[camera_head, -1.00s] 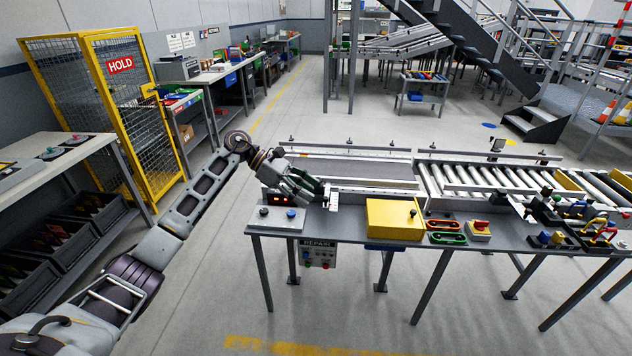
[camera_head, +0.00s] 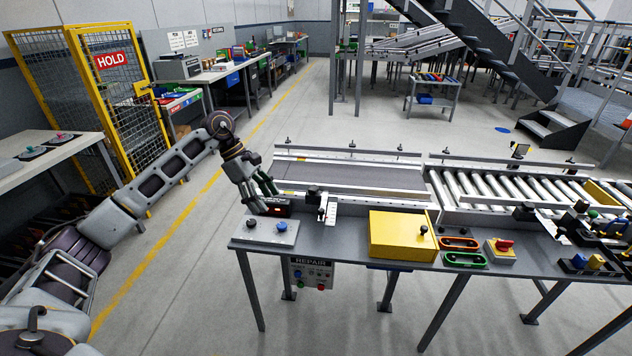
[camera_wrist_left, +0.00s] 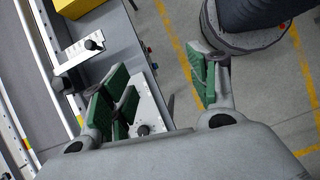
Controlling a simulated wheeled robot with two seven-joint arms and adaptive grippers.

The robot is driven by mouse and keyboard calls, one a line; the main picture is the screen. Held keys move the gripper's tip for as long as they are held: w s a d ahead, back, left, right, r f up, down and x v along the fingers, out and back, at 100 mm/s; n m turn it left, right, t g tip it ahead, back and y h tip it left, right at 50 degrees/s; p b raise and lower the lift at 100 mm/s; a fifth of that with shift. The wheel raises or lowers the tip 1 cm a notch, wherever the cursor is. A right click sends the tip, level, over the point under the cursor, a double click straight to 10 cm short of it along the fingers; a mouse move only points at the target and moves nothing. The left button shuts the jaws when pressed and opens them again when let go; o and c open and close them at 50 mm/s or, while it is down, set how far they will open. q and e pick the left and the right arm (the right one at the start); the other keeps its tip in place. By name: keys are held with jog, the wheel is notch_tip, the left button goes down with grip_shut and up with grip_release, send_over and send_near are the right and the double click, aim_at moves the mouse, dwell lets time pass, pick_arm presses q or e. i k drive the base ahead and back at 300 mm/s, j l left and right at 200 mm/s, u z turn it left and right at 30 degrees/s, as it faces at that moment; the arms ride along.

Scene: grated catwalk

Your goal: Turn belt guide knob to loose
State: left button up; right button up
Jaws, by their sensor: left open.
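A black knob (camera_head: 313,191) stands at the near guide rail of the belt (camera_head: 350,175). Beside it is a white scale bracket (camera_head: 328,208) with a small black knob on it. I cannot tell which way either knob is set. In the left wrist view the white bracket (camera_wrist_left: 78,52), its small knob (camera_wrist_left: 93,45) and the dark rail knob (camera_wrist_left: 61,86) lie beyond the green-padded fingers. My left gripper (camera_head: 263,201) is open and empty, left of the knob and apart from it, above the bench's left end. It also shows in the left wrist view (camera_wrist_left: 160,84). My right gripper is out of view.
A yellow box (camera_head: 390,235) stands to the right of the bracket. Green and orange handles lie further right. The floor left of the bench is clear.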

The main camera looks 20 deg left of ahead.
aim_at(312, 188)
jog(key=i, duration=1)
